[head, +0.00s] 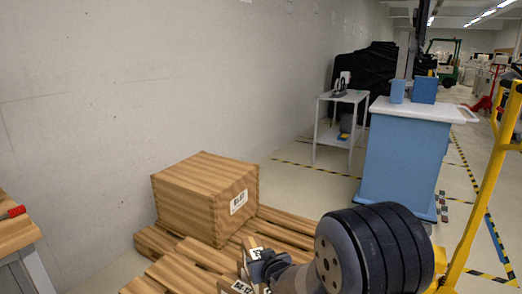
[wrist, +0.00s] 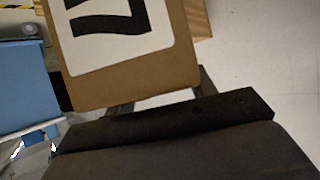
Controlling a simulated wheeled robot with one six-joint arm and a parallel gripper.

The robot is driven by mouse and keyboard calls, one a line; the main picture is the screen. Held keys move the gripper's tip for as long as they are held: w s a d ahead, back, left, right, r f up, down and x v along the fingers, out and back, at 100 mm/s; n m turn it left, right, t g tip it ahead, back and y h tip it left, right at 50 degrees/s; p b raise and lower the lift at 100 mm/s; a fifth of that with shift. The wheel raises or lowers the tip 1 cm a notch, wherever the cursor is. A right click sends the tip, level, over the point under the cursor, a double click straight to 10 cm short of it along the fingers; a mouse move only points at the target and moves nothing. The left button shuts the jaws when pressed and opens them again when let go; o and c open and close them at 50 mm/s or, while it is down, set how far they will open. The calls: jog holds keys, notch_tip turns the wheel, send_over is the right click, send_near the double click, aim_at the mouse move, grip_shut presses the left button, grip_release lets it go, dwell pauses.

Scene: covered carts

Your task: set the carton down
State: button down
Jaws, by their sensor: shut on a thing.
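My gripper (wrist: 162,95) is shut on a brown carton (wrist: 185,75), which fills the top of the wrist view and bears a white label with large black characters. In the head view, my gripper (head: 258,268) is at the bottom centre, over the near part of the wooden pallet (head: 285,226). Small labelled brown surfaces (head: 228,289) show beside it, partly cut off by the frame edge and hidden by my wrist. I cannot tell whether the held carton touches anything below.
A large wood-grained box (head: 205,198) with a white label stands on the pallet by the wall. A blue cabinet (head: 405,165) with a white top bears blue boxes (head: 424,90). A grey cart (head: 340,115) stands behind. A yellow rail (head: 485,190) rises at right. A bench (head: 14,235) is at left.

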jog(key=w+d+f+m+h+b, duration=0.2)
jog(key=d, duration=0.6)
jog(key=w+d+f+m+h+b, duration=0.1)
jog(key=d+m+h+b, duration=0.15)
jog(key=d, duration=0.45)
jog(key=p+v, duration=1.7)
jog(key=p, duration=0.9)
jog(key=shift+s+d+r+t, duration=0.2)
jog(key=shift+d+r+t, duration=0.1)
jog(key=shift+d+r, duration=0.15)
jog(key=shift+a+n+y, duration=0.15)
jog(key=shift+n+y, duration=0.1)
